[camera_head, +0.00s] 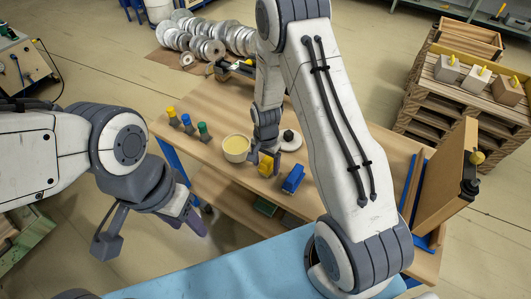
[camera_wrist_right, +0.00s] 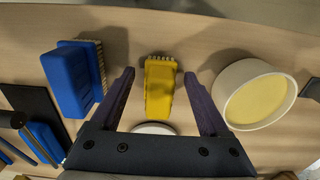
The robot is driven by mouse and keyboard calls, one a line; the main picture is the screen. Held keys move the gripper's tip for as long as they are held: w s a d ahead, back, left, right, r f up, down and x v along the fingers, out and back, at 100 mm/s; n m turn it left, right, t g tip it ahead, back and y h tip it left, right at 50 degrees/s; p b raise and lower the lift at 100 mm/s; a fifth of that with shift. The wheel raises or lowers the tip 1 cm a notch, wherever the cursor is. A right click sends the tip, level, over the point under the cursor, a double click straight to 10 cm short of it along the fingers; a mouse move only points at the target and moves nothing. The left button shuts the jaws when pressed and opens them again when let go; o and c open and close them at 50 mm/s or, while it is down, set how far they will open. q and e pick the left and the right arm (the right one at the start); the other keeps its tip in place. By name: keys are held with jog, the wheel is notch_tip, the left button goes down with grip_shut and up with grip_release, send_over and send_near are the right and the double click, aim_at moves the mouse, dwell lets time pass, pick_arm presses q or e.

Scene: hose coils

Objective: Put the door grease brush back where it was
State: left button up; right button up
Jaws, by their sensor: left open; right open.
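A yellow brush (camera_head: 265,167) is on the wooden workbench; in the right wrist view the yellow brush (camera_wrist_right: 159,90) shows pale bristles at its far end. My right gripper (camera_head: 266,158) is open over it, and its fingers (camera_wrist_right: 160,95) lie on either side with gaps visible. A blue brush (camera_head: 293,180) is beside it, also in the right wrist view (camera_wrist_right: 72,82). A white tub of yellow grease (camera_head: 236,148) is on the other side (camera_wrist_right: 258,95). I cannot tell which brush is the door grease brush. My left gripper (camera_head: 190,218) is open and empty near the bench's left front.
A white disc (camera_head: 289,140) lies behind the brushes. Three bottles with yellow, blue and green tops (camera_head: 188,125) stand left of the tub. An upright wooden door panel (camera_head: 447,180) stands at the bench's right end. Metal coils (camera_head: 208,38) lie behind the bench.

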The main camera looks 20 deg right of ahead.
aim_at(266, 160)
notch_tip(266, 160, up, 10)
jog(key=shift+r+b, duration=0.2)
jog(key=shift+b, duration=0.55)
jog(key=s+a+r+n, duration=1)
jog(key=s+a, duration=0.1)
jog(key=s+a+r+n, duration=0.1)
jog(key=s+n, duration=0.3)
jog(key=s, duration=0.2)
jog(key=s+a+r+n+y, duration=0.1)
jog(key=s+r+n, duration=0.1)
jog(key=s, duration=0.4)
jog(key=shift+s+a+n, duration=0.15)
jog(key=shift+a+n, duration=0.15)
jog(key=shift+n, duration=0.6)
